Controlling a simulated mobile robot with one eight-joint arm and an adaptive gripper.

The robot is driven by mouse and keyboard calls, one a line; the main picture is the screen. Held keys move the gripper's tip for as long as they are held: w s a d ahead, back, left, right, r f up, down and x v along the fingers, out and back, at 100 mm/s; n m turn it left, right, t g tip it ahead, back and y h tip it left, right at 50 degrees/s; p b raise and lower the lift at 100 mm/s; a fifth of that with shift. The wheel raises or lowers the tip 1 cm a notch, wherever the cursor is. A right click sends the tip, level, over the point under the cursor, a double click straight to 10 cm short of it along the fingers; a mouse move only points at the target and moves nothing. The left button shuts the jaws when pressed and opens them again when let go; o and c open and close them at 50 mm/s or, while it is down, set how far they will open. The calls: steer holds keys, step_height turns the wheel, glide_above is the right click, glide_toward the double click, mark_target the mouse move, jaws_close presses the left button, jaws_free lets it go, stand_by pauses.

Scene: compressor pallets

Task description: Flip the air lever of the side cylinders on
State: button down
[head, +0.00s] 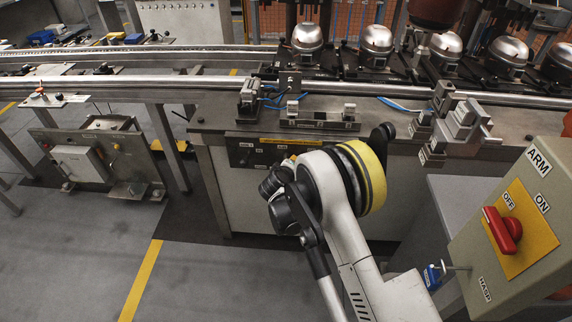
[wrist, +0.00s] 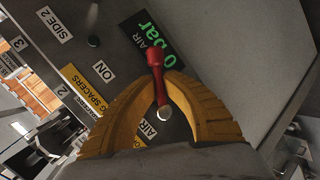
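The red air lever (wrist: 156,82) is in the middle of the wrist view, on a dark panel (wrist: 120,30) with labels reading AIR, ON and SIDE 2. A green display (wrist: 167,42) beside it reads 0 bar. My gripper (wrist: 158,78) has its two yellow fingers on either side of the lever, with the tips closed in against it. In the head view, the control panel (head: 251,154) is on the bench front, partly behind my arm. My fingers and the lever are hidden there.
A grey box with a red ARM OFF/ON switch (head: 503,230) stands close at the right. Metal fixtures (head: 460,128) jut from the bench edge. Silver domed compressors (head: 376,40) stand along the back line. A low metal stand (head: 100,158) is at left; open floor lies front left.

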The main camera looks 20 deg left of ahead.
steer(key=n+h, duration=0.1)
steer(key=r+n+t+h, duration=0.1)
steer(key=n+h, duration=0.1)
steer(key=shift+w+d+r+n+t, duration=0.1)
steer(key=shift+d+r+n+t, duration=0.2)
steer(key=shift+t, duration=0.1)
steer(key=shift+r, duration=0.1)
stand_by(0.5)
steer(key=c, duration=1.8)
jaws_free()
steer(key=v, duration=1.2)
